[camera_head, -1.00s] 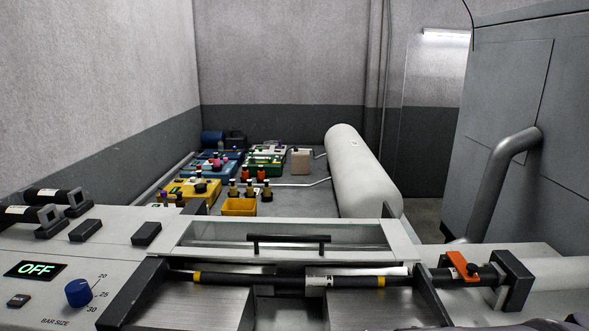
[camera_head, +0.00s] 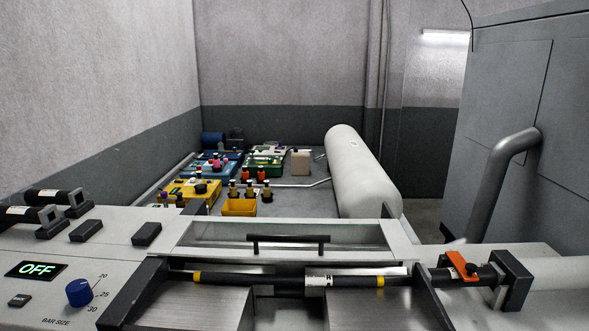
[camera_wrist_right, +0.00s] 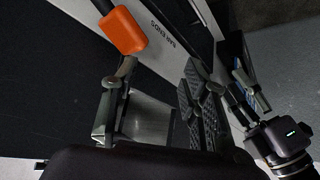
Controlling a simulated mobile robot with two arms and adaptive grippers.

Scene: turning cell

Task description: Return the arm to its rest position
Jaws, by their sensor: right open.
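My right gripper (camera_wrist_right: 152,98) is open in the right wrist view, with its two fingers apart and nothing between them. An orange block-shaped part (camera_wrist_right: 122,32) lies just beyond its left finger; I cannot tell whether they touch. A second gripper, apparently my left one (camera_wrist_right: 250,95), shows at the right of that view beside a dark wrist body with a green light. Its jaw opening is unclear. Neither gripper shows in the head view.
The bar feeder panel reads OFF (camera_head: 36,269), with a blue knob (camera_head: 79,292) beside it. A dark bar (camera_head: 250,280) lies across the trough. An orange clamp lever (camera_head: 462,265) stands at right.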

